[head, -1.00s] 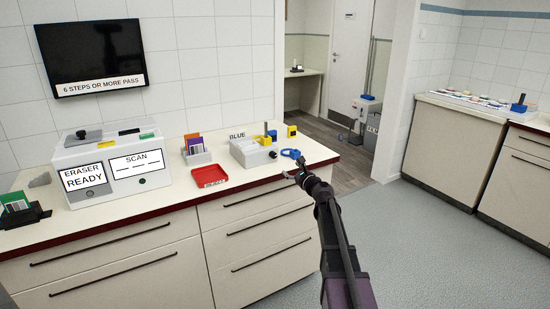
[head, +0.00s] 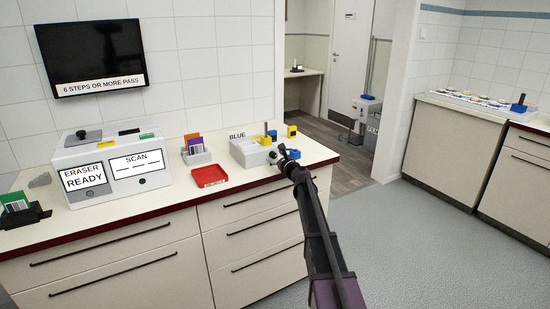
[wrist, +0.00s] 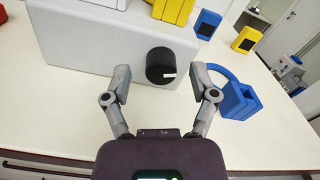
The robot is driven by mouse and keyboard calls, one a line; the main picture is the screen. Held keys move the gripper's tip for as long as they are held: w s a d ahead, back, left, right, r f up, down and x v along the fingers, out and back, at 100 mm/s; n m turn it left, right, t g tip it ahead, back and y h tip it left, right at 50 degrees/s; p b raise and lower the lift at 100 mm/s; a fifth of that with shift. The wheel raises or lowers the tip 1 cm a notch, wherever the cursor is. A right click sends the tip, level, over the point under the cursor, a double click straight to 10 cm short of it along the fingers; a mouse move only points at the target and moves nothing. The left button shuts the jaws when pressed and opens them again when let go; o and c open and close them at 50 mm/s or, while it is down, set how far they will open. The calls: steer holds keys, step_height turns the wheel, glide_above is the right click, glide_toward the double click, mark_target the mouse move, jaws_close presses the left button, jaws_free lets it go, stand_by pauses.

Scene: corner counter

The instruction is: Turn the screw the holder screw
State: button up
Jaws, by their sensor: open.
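A black round knob (wrist: 160,66) with a small white mark sticks out of the front of a white box (wrist: 85,40), which also shows in the head view (head: 242,153). I take this knob for the holder screw. My gripper (wrist: 160,74) is open, with one finger to each side of the knob; I see no clear contact. In the head view my gripper (head: 277,157) is in front of the box's right end and largely hides the knob.
A red tray (head: 209,175) lies left of the box. The counter in front of the box is clear.

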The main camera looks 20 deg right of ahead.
steer(key=shift+w, duration=0.25)
jaws_close()
steer(key=shift+a+n, duration=0.1)
steer(key=shift+n, duration=0.2)
steer(key=n, duration=0.6)
steer(key=shift+n, duration=0.4)
steer(key=n, duration=0.6)
steer(key=shift+f+n, duration=0.1)
steer(key=shift+n, duration=0.2)
